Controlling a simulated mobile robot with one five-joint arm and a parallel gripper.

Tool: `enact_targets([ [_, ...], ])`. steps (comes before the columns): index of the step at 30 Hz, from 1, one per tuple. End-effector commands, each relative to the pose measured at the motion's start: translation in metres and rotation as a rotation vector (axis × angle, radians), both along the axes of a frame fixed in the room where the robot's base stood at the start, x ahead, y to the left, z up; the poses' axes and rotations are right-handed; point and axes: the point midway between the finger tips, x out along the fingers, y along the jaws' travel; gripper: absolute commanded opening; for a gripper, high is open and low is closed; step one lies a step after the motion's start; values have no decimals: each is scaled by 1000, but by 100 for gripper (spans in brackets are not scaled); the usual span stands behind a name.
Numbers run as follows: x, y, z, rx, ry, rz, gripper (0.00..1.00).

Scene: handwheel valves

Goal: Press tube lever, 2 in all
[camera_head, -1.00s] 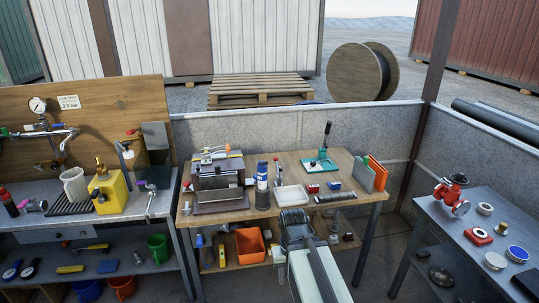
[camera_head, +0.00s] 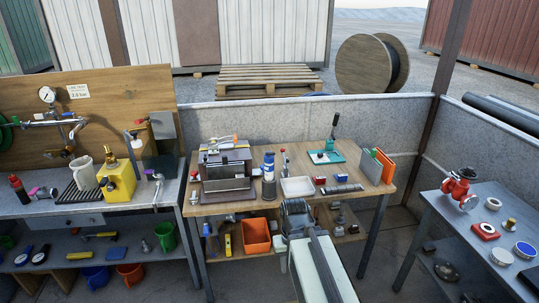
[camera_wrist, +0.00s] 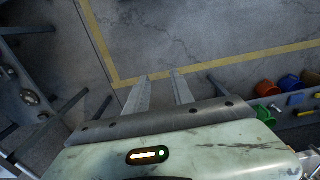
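On the middle workbench (camera_head: 240,207), a teal base (camera_head: 326,157) carries a black upright lever (camera_head: 334,133). A red-tipped upright lever (camera_head: 283,157) stands beside a blue-and-white canister (camera_head: 269,165). Which of these is the tube lever I cannot tell for sure. My gripper shows from behind in the head view (camera_head: 296,209), in front of the bench; its fingers are hidden there. In the wrist view, my gripper (camera_wrist: 160,76) has its two fingers apart with nothing between them, above bare floor.
A grey bench with a yellow can (camera_head: 117,182) and a pipe board (camera_head: 90,125) stands left. A grey table with a red valve (camera_head: 460,186) stands right. An orange bin (camera_head: 255,235) is on the lower shelf. Floor with a yellow line (camera_wrist: 220,62) is clear.

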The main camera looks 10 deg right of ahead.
Motion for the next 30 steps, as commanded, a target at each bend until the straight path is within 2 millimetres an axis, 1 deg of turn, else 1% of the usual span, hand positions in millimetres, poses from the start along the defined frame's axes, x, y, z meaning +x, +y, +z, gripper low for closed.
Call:
enact_targets([
  [1, 0, 0, 0, 0, 0, 0, 11],
  [2, 0, 0, 0, 0, 0, 0, 3],
  [3, 0, 0, 0, 0, 0, 0, 0],
  [30, 0, 0, 0, 0, 0, 0, 0],
])
